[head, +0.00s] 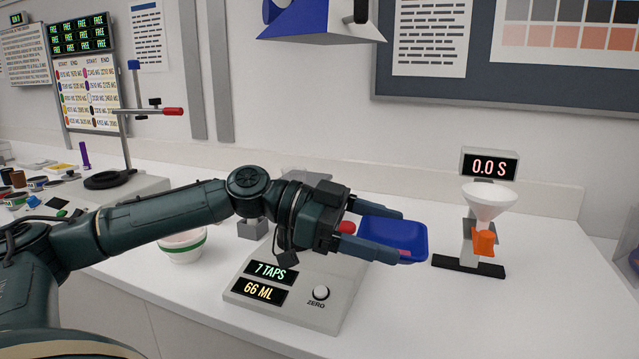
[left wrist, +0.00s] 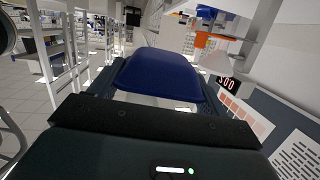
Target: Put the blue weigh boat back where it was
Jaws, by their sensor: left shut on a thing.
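The blue weigh boat (head: 395,236) is a shallow blue tray in the head view. My left gripper (head: 385,232) is shut on it, with one finger along its far side and one along its near side. The boat is right of the grey device with the "7 TAPS" and "66 ML" displays (head: 300,285), and appears held above the counter. In the left wrist view the boat (left wrist: 158,76) fills the space beyond the gripper body. A small red round thing (head: 347,228) shows at the gripper's base. My right gripper is not in view.
A white bowl with a green band (head: 183,246) sits behind my left arm. The front right counter (head: 440,320) is clear.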

